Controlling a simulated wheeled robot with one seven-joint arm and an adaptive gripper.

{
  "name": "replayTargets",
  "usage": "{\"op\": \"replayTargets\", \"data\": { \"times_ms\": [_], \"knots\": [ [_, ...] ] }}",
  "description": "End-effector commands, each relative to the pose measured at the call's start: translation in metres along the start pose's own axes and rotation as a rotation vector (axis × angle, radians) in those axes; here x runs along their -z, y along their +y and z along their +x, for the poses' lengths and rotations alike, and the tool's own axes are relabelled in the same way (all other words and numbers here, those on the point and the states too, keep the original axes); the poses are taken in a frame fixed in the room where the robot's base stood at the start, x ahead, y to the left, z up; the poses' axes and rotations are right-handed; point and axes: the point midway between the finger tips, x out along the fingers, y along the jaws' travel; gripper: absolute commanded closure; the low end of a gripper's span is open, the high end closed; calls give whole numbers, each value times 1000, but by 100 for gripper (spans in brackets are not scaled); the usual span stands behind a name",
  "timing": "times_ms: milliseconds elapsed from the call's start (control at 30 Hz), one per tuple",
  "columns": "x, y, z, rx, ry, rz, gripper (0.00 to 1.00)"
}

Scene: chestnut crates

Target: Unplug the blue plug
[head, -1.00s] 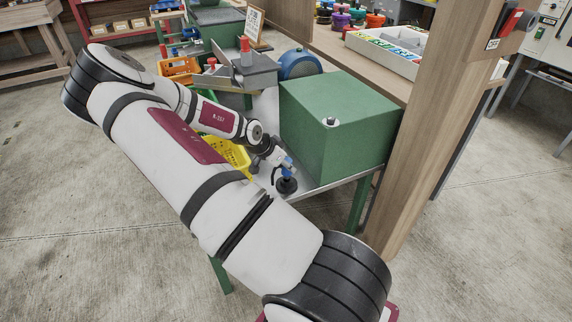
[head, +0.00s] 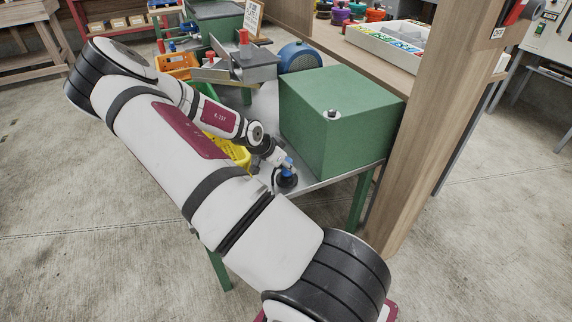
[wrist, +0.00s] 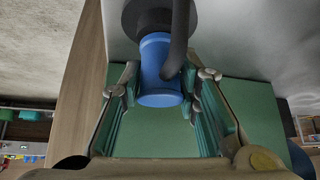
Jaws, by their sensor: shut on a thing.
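The blue plug (wrist: 160,72) is in the middle of the wrist view, between my two fingers. It stands against a round dark grey base (wrist: 140,17), and a dark cable runs from its side. In the head view the blue plug (head: 288,170) shows small, just above the dark round base (head: 287,183) on the table's near edge. My gripper (wrist: 163,88) has a finger on each side of the plug and is shut on it. It also shows in the head view (head: 282,163), partly blurred by its small size. I see no gap between plug and base.
A big green box (head: 335,125) stands right beside the plug on the grey table. A yellow basket (head: 238,155) is to the left, partly behind my arm. A wooden post (head: 425,140) rises at the right. Open floor lies at the front.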

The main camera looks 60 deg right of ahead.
Motion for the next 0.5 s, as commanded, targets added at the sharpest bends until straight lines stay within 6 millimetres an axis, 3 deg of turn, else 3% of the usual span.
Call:
{"op": "replayTargets", "data": {
  "times_ms": [167, 200, 300, 500],
  "knots": [
    [-3, 0, 5, 0, -1, 1, 100],
    [-3, 0, 4, 0, -1, 1, 66],
    [-3, 0, 4, 0, 0, 1, 47],
    [-3, 0, 4, 0, 0, 0, 47]
  ]
}}
